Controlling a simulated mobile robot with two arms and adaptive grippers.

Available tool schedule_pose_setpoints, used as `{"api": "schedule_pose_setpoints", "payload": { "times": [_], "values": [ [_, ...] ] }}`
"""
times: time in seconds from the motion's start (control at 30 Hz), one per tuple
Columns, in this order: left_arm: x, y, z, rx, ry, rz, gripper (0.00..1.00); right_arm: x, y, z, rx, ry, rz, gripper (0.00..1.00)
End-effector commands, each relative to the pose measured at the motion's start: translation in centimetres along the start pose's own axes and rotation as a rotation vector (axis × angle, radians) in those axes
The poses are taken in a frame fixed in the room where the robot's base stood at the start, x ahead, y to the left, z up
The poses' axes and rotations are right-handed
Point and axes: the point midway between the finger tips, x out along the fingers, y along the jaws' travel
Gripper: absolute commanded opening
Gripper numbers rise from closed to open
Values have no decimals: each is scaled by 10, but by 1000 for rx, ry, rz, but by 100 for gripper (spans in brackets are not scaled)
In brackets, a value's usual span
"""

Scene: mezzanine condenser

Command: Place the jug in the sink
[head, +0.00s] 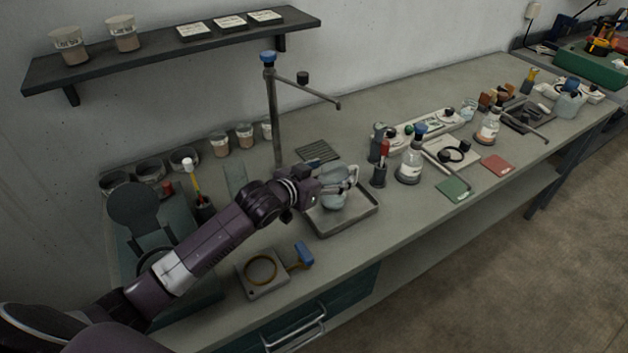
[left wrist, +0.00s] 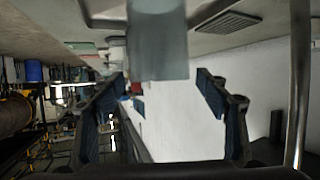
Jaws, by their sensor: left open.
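The jug (head: 334,201) is a pale grey-blue vessel standing in the shallow metal sink (head: 371,213), partly covered by my left gripper. My left gripper (head: 346,178) is open at the jug's upper part. In the left wrist view, which looks upside down, a pale grey-blue body that seems to be the jug (left wrist: 158,50) hangs from the top between the two spread fingers, with gaps on both sides. Whether a finger touches it I cannot tell. My right gripper is not in view.
A tall post with a blue knob (head: 268,58) and side arm rises behind the sink. A dark grating (head: 317,152) lies behind it. A plate with a yellow ring (head: 262,270) lies front left. Counter right of the sink is partly clear.

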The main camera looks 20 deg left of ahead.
Motion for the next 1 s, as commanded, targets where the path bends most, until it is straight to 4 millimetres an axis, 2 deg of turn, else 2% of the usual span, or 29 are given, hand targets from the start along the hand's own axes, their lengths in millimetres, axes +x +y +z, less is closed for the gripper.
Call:
{"api": "schedule_pose_setpoints", "payload": {
  "times": [0.3, 0.5, 0.7, 1.0],
  "values": [
    [-54, 0, 2, 0, -1, 0, 68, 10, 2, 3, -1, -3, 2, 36],
    [-79, 0, 1, -1, 0, 0, 68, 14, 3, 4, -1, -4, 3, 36],
    [-90, 0, 0, 0, 0, 0, 68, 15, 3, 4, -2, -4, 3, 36],
    [-91, 0, 0, -1, 0, 0, 68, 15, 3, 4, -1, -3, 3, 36]
  ]
}}
